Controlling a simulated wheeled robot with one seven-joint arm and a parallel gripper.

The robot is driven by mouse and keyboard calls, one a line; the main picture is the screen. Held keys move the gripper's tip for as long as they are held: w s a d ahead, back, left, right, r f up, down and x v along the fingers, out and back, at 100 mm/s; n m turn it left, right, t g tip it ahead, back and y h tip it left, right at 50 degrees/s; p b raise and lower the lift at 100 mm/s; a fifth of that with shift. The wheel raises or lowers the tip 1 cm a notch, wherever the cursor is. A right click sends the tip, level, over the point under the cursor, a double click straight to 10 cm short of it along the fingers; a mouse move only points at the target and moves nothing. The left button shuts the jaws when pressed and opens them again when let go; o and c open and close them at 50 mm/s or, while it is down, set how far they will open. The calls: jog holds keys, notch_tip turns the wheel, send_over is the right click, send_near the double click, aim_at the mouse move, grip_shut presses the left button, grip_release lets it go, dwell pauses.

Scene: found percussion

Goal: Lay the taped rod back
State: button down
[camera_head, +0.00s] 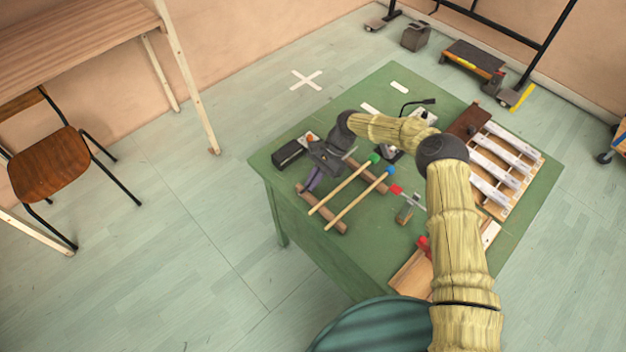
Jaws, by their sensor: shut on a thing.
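My gripper (320,164) is low over the left part of the green table, its jaws shut on a thin purple-grey piece (312,181) that looks like the taped rod. Most of the rod is hidden by the gripper. Its lower end is close to the near brown wooden rest bar (322,210); I cannot tell whether it touches. A far rest bar (372,180) lies parallel, partly covered by my gripper. A green-headed mallet (343,187) and a blue-headed mallet (358,200) lie across both bars, right of my gripper.
The green table (385,245) also holds a black box (288,154), a red-tipped piece (397,190), a small block (406,210) and a rack of pale metal bars (500,165). My arm hides part of the right side. A brown chair (45,158) stands far left.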

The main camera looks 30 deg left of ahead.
jog(key=shift+f+b, duration=0.3)
jog(key=shift+b, duration=0.1)
dwell(0.5)
jog(key=c, duration=1.5)
grip_release()
jog(key=shift+f, duration=0.1)
jog(key=shift+c, duration=0.2)
jog(key=shift+o, duration=0.2)
jog(key=shift+d, duration=0.1)
jog(key=b+v, duration=0.3)
jog(key=v, duration=1.4)
jog(key=shift+r+b, duration=0.3)
jog(key=shift+r, duration=0.15)
jog(key=shift+w, duration=0.1)
